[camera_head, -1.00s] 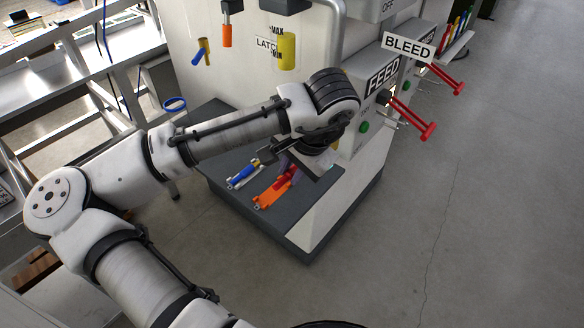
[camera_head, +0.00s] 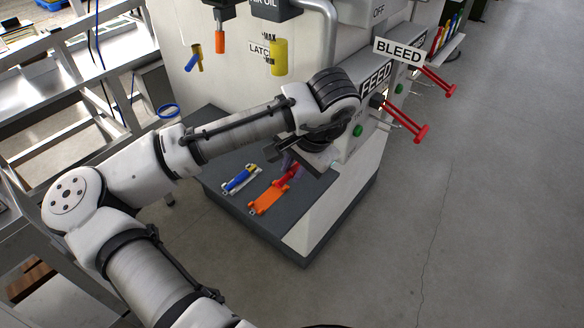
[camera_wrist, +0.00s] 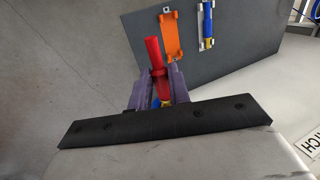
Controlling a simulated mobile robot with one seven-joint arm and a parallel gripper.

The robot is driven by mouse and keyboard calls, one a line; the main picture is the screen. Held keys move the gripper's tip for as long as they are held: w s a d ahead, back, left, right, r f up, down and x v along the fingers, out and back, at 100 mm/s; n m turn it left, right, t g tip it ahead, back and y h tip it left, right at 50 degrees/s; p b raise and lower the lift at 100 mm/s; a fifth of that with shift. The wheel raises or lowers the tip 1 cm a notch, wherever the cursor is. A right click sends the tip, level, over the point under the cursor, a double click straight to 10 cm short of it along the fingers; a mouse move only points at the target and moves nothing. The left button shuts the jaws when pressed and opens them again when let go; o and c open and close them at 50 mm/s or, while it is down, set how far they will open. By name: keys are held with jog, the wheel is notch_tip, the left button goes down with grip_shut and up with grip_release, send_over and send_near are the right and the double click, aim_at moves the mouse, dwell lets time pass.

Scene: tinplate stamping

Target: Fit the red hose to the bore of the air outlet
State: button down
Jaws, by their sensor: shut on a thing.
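My gripper (camera_wrist: 157,88) is shut on the red hose (camera_wrist: 154,58), a short red piece with a wider lower part between the purple fingers. The hose points away from the wrist past the fingertips. In the head view the red hose (camera_head: 287,176) shows below my wrist, just beyond the upper end of the orange holder (camera_head: 268,198). The orange holder (camera_wrist: 172,37) is empty on the dark platform. My wrist hides most of the fingers in the head view. I cannot pick out the air outlet or its bore with certainty.
A blue hose (camera_head: 240,178) lies in a pale holder on the dark platform (camera_head: 225,130). Yellow (camera_head: 279,57), orange (camera_head: 220,42) and blue-yellow parts hang on the machine face. Red handles (camera_head: 408,121) stick out at right. Open floor lies right.

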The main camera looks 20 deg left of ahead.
jog(key=shift+w+d, duration=0.1)
jog(key=shift+w, duration=0.2)
jog(key=c, duration=1.2)
grip_release()
jog(key=shift+c, duration=0.2)
jog(key=v, duration=1.3)
jog(key=shift+r+b, duration=0.3)
jog(key=shift+r, duration=0.1)
jog(key=shift+d, duration=0.1)
